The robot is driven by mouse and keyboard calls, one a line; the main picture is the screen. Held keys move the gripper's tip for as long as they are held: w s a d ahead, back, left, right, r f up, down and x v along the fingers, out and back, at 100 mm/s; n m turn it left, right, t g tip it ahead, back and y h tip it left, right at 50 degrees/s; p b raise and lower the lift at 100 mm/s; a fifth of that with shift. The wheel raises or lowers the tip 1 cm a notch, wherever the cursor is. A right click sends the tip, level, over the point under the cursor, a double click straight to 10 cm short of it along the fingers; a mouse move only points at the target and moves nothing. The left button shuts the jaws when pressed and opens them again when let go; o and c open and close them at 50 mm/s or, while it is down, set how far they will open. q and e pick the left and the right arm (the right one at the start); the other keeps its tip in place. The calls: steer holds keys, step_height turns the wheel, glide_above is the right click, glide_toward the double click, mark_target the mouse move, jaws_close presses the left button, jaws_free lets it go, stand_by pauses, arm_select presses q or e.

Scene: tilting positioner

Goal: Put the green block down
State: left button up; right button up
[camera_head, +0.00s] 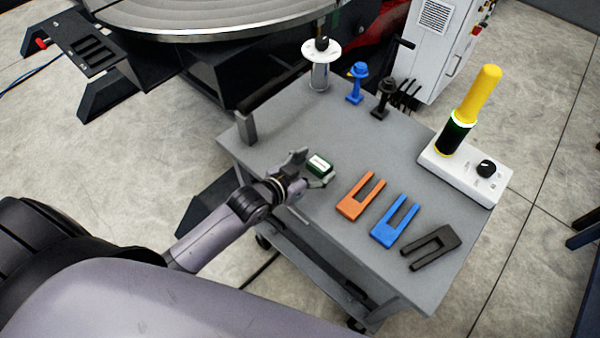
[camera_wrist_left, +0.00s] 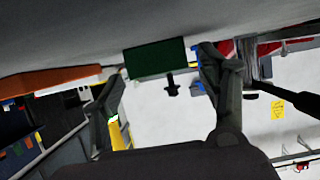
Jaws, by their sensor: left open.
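The green block (camera_head: 319,166), with a pale top in the head view, is at the left front part of the grey cart top (camera_head: 262,152). In the wrist view the block (camera_wrist_left: 155,58) shows its dark green face against the grey surface along the top of the picture. My left gripper (camera_head: 308,170) is low at the cart's near left edge, its fingers on either side of the block. In the wrist view the left gripper (camera_wrist_left: 162,72) is open, with a gap between the block and each finger. My right gripper is not in view.
Orange (camera_head: 360,197), blue (camera_head: 394,222) and black (camera_head: 431,247) forked pieces lie right of the block. Blue (camera_head: 357,84) and black (camera_head: 383,98) bolt-like pieces and a white-flanged cylinder (camera_head: 320,70) stand behind. A white box (camera_head: 465,170) with a yellow-topped post is right.

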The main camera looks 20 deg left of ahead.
arm_select(q)
steer(key=b+v, duration=0.1)
steer(key=v, duration=1)
steer(key=s+a+f+n+g+y, duration=0.1)
steer(key=s+f+g+y, duration=0.15)
steer(key=s+g, duration=0.35)
steer(key=s+a+f+n+g+y, duration=0.1)
steer(key=s+f+g+y, duration=0.15)
steer(key=s, duration=0.65)
step_height(320, 180, down, 26)
steer(key=g, duration=0.2)
steer(key=s+a+f+g, duration=0.1)
steer(key=s+a+f, duration=0.1)
steer(key=s+f, duration=1.5)
steer(key=shift+s+a, duration=0.35)
steer(key=shift+a, duration=0.05)
